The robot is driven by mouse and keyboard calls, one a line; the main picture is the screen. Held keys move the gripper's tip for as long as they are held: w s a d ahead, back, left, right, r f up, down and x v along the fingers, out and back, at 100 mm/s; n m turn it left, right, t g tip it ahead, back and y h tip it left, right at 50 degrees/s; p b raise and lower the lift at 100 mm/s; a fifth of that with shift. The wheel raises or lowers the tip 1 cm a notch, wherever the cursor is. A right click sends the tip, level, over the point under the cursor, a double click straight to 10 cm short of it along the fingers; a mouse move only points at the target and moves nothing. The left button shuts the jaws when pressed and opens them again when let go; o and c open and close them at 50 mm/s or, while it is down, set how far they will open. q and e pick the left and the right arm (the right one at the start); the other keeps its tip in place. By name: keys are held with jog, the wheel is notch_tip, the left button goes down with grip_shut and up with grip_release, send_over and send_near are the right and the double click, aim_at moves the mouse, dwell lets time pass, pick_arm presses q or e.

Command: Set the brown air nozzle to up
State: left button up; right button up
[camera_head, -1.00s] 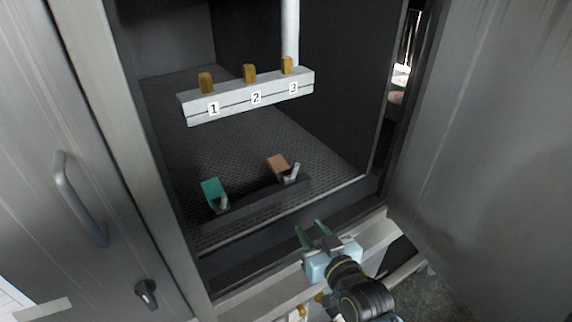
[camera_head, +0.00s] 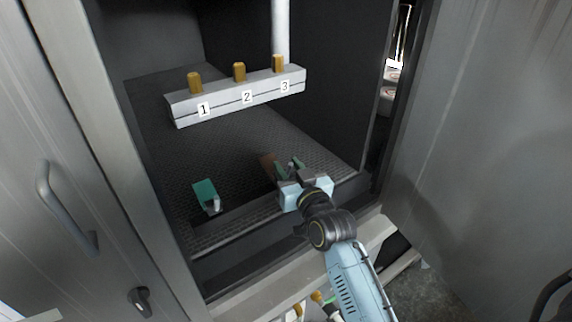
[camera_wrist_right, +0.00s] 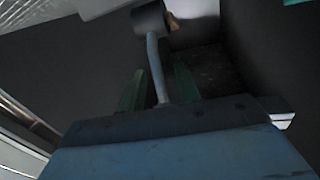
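The brown air nozzle (camera_head: 268,164) sits on the front ledge inside the open cabinet, partly hidden behind my right gripper (camera_head: 289,166). In the right wrist view, the nozzle's grey lever (camera_wrist_right: 157,66) runs down from a dark round pivot (camera_wrist_right: 150,19). It stands between the two green fingers of my right gripper (camera_wrist_right: 160,88). Small gaps show beside the lever, so the fingers look open around it. Its exact setting is hard to tell. My left gripper is in neither view.
A teal nozzle (camera_head: 205,192) with its own lever is left on the same ledge. A grey bar (camera_head: 226,101) with several orange-brown knobs, labelled 1 to 3, hangs above. Cabinet doors stand left (camera_head: 70,150) and right (camera_head: 480,150). The mesh floor between bar and ledge is clear.

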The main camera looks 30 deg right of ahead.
jog(key=shift+w, duration=0.85)
jog(key=shift+c, duration=0.2)
grip_shut()
